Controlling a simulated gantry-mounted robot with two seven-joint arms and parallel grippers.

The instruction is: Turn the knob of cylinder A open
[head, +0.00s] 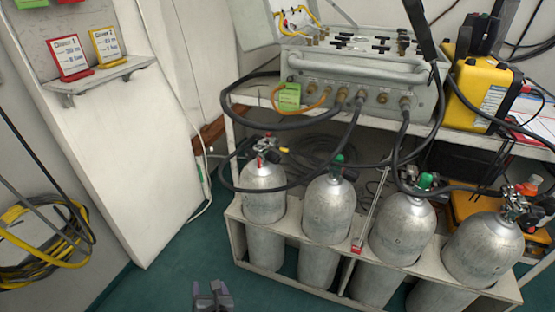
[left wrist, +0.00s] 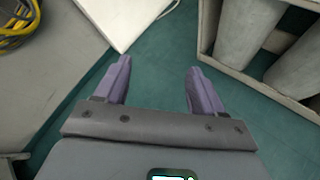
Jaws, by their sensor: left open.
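Several silver cylinders stand upright in a pale rack (head: 290,283) in the head view. The leftmost cylinder (head: 263,197) has a valve with a red part (head: 266,143) on top. The second (head: 328,212) has a green knob (head: 339,159), and the third (head: 402,232) has a green knob (head: 425,181). The rightmost (head: 484,250) has a metal valve at its top. I cannot read which one is cylinder A. My left gripper (head: 211,290) is low at the bottom edge, left of the rack; in the left wrist view its fingers (left wrist: 157,88) are apart and empty. My right gripper is not in view.
A metal air panel (head: 355,85) sits on a shelf above the cylinders, with black hoses (head: 290,122) looping down around their valves. A yellow case (head: 487,92) stands at right. Red and yellow cards stand on a wall ledge (head: 100,78). Green floor (head: 165,285) left of the rack is clear.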

